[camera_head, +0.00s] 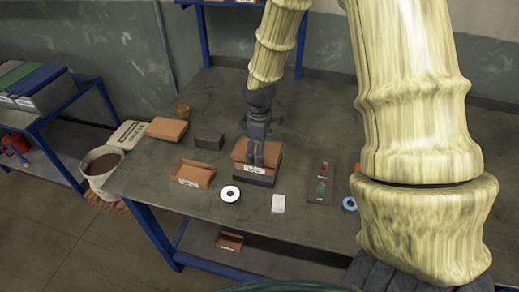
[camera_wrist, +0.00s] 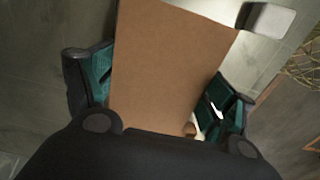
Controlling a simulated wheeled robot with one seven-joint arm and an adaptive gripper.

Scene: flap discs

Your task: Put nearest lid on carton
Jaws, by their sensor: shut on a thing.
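My gripper (camera_head: 262,155) points down at the middle of the table. It is shut on a flat brown cardboard piece, seemingly a lid (camera_head: 241,149). In the wrist view this lid (camera_wrist: 165,65) fills the space between the two green-padded fingers (camera_wrist: 155,95). Directly below in the head view is a brown carton front with a white label (camera_head: 252,169), over a dark grey base (camera_head: 254,181). I cannot tell whether lid and carton touch. An open brown carton (camera_head: 194,174) with a label stands to the left. Another flat brown piece (camera_head: 167,129) lies farther back left.
A dark block (camera_head: 209,140), a white disc (camera_head: 230,194), a small white box (camera_head: 278,203), a button panel (camera_head: 321,182) and a blue disc (camera_head: 349,204) surround the gripper. A bucket (camera_head: 103,166) stands off the table's left end. My arm hides the right side.

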